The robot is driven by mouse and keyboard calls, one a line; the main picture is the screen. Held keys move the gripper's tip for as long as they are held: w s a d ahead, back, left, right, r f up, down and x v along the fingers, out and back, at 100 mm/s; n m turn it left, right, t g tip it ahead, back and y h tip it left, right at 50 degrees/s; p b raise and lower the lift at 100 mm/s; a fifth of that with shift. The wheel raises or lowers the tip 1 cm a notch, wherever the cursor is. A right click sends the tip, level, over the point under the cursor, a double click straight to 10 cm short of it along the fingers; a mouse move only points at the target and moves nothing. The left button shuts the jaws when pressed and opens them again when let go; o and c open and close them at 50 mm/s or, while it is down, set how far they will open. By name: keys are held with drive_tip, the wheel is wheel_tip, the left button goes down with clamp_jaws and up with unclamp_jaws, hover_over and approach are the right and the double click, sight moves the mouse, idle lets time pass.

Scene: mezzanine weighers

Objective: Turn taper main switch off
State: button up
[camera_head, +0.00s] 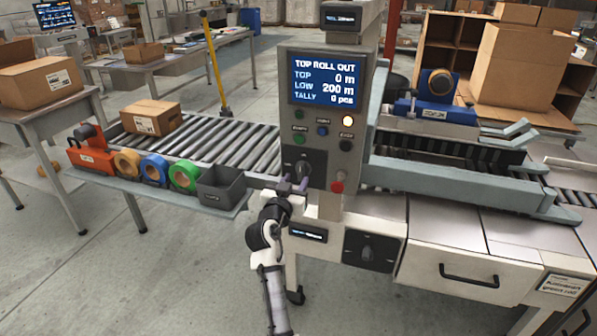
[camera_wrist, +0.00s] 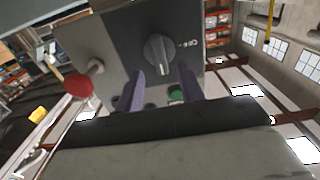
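A control post (camera_head: 325,125) carries a lit screen reading "TOP ROLL OUT". Low on it, a dark rotary switch (camera_head: 303,168) sits on a black plate; its grip looks roughly upright. The wrist view shows the grey knob (camera_wrist: 158,55) close up, with small marks beside it. My gripper (camera_head: 292,187) is just in front of this plate. In the wrist view my gripper (camera_wrist: 160,88) has its purple fingers apart, with the knob beyond and between them, apparently untouched. A second, larger rotary switch (camera_head: 367,252) is on the lower cabinet. Labels are too small to tell which is the main switch.
A red mushroom button (camera_head: 337,186) sits close right of the upper switch; it also shows in the wrist view (camera_wrist: 79,86). A grey bin (camera_head: 221,187) and tape rolls (camera_head: 154,168) stand left of my arm.

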sight(300, 172)
drive_tip(key=shift+p+x, duration=0.3)
drive_tip(key=shift+x, duration=1.65)
drive_tip(key=shift+c, duration=0.2)
clamp_jaws()
